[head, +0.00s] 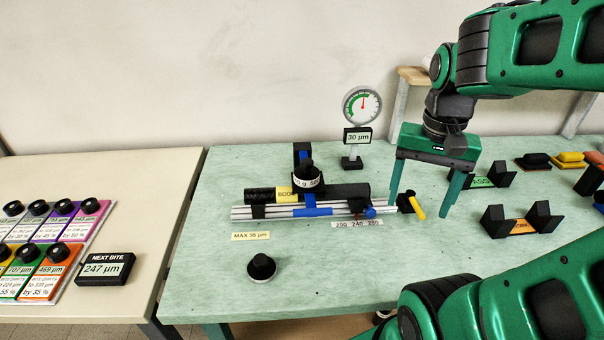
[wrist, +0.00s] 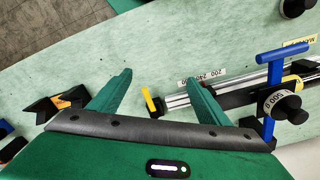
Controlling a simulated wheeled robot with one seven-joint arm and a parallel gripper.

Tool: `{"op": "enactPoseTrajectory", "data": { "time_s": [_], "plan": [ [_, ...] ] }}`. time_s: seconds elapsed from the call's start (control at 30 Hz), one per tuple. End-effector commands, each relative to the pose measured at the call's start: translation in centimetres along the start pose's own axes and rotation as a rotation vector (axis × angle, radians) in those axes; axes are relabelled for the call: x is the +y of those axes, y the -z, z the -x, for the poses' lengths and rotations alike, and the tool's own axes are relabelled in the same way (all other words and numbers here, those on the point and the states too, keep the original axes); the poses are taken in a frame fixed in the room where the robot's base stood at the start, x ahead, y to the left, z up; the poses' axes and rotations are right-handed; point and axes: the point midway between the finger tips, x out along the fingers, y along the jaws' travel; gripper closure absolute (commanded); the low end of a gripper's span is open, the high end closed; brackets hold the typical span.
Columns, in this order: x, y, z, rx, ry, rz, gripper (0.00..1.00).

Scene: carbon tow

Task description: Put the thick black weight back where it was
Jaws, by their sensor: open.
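A black knobbed weight (head: 261,267) with a pale rim at its base stands alone on the front left of the green table. It is partly cut off at the top right of the wrist view (wrist: 292,8). A second black-knobbed weight (head: 307,178) with a white label sits on the blue-and-black rail device; its label looks like 500 g in the wrist view (wrist: 283,106). I cannot tell which is the thick one. My gripper (head: 419,206) is open and empty, pointing down right of the device, apart from both weights. Its fingers (wrist: 165,78) show in the wrist view.
A yellow lever (head: 418,206) at the rail's right end is close to my gripper. A dial gauge (head: 362,105) reading 30 µm stands behind. Black cradles (head: 522,219) and coloured blocks lie at right. A NEXT BITE sign (head: 106,268) and weighted cards are on the left table. The table's front middle is clear.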

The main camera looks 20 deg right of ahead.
Motion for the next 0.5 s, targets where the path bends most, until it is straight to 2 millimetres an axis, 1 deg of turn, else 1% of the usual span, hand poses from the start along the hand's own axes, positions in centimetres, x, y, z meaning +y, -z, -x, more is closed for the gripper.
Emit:
{"op": "enactPoseTrajectory", "data": {
  "time_s": [0.03, 0.1, 0.17, 0.2, 0.27, 0.33, 0.5],
  "plan": [
    [-1.4, 0.8, 0.9, 0.006, -0.005, -0.064, 0.3],
    [-3.5, 1.6, 2.1, 0.013, -0.009, -0.167, 0.3],
    [-5.4, 2.2, 3.1, 0.017, -0.012, -0.254, 0.3],
    [-6.7, 2.5, 3.7, 0.02, -0.011, -0.311, 0.3],
    [-8.6, 2.9, 4.5, 0.022, -0.012, -0.396, 0.3],
    [-11.0, 3.2, 5.5, 0.023, -0.01, -0.494, 0.3],
    [-16.7, 3.3, 7.6, 0.016, -0.003, -0.726, 0.3]
  ]
}}
